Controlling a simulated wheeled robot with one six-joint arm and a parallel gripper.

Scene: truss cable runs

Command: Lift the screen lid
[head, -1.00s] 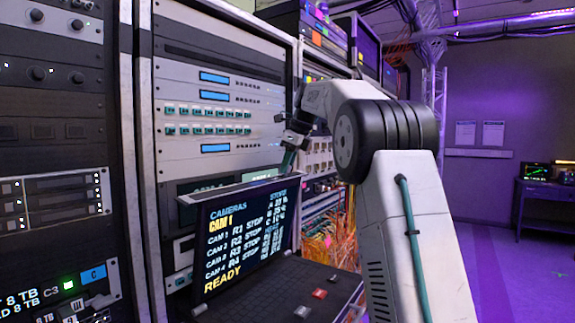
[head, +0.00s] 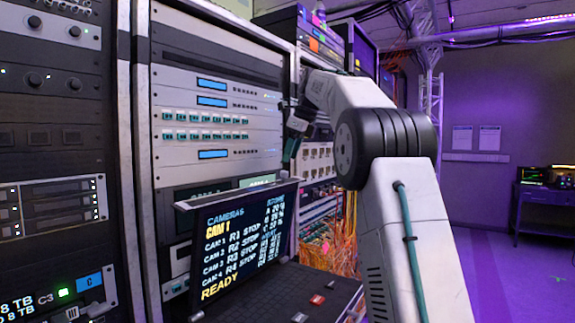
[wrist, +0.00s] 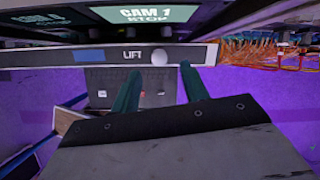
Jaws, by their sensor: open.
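The screen lid (head: 240,238) stands raised above its keyboard tray, tilted slightly back, and shows a camera list ending in READY. In the head view my gripper (head: 290,150) is above the lid's upper right corner, partly hidden by my arm.
The keyboard tray (head: 285,290) with red and white keys juts out below the lid. Equipment racks (head: 205,120) stand behind and at left. Orange cables (head: 338,238) hang at right of the lid. Open floor (head: 500,260) lies at the right.

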